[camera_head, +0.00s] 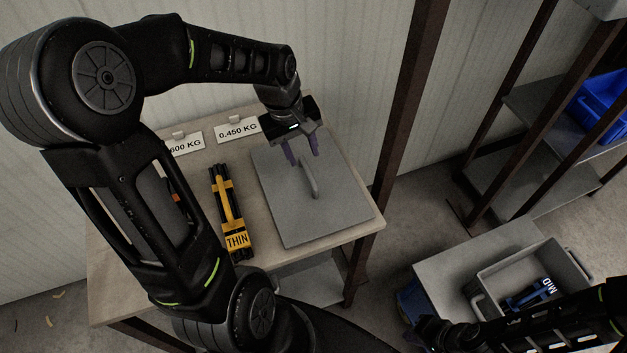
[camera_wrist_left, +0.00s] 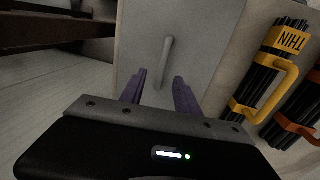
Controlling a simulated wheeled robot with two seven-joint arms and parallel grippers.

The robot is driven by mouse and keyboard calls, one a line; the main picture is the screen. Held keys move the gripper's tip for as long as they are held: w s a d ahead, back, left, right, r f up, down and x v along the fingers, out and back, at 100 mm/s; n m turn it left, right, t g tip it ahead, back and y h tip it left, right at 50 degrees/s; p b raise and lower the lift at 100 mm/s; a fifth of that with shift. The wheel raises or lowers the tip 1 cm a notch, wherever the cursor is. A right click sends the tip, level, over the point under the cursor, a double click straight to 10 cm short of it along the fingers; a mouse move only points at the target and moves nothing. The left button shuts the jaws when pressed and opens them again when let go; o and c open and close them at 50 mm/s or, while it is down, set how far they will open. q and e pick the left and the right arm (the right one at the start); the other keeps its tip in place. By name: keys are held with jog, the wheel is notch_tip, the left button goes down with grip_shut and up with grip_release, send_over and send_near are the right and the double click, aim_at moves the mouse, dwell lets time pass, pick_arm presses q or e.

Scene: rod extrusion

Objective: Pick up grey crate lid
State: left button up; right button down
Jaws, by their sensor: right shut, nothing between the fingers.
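The grey crate lid (camera_head: 335,220) lies flat on the wooden table, with a grey bar handle (camera_head: 309,181) on top. My left gripper (camera_head: 302,152) is open and empty above the lid's far part, close to the handle's far end. In the left wrist view the lid (camera_wrist_left: 190,25) fills the middle. Its handle (camera_wrist_left: 165,62) points toward the gap between the two purple fingers (camera_wrist_left: 158,88), which do not hold it. My right gripper (camera_head: 428,332) is low in the head view, partly cut off by the bottom edge, shut and empty.
A yellow-handled bundle of black rods marked THIN (camera_head: 229,215) lies left of the lid; an orange-handled bundle (camera_wrist_left: 298,128) lies beyond it. Weight signs (camera_head: 237,130) stand at the table's back. A dark post (camera_head: 405,100) rises at right. An open grey crate (camera_head: 500,268) stands lower right.

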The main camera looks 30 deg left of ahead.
aim_at(307, 169)
pick_arm(q)
jog(key=shift+s, duration=0.1)
jog(key=shift+w+d+f, duration=0.1)
jog(key=shift+w+f, duration=0.05)
jog(key=shift+f, duration=0.5)
jog(key=shift+w+d+f, duration=0.1)
jog(key=shift+f, duration=0.5)
jog(key=shift+w+d+f+p, duration=0.15)
jog(key=shift+f+p, duration=0.1)
jog(key=shift+f, duration=1.05)
jog(key=shift+w+d+f+p, duration=0.1)
jog(key=shift+w+f+p, duration=0.1)
jog(key=shift+f, duration=1.1)
grip_shut()
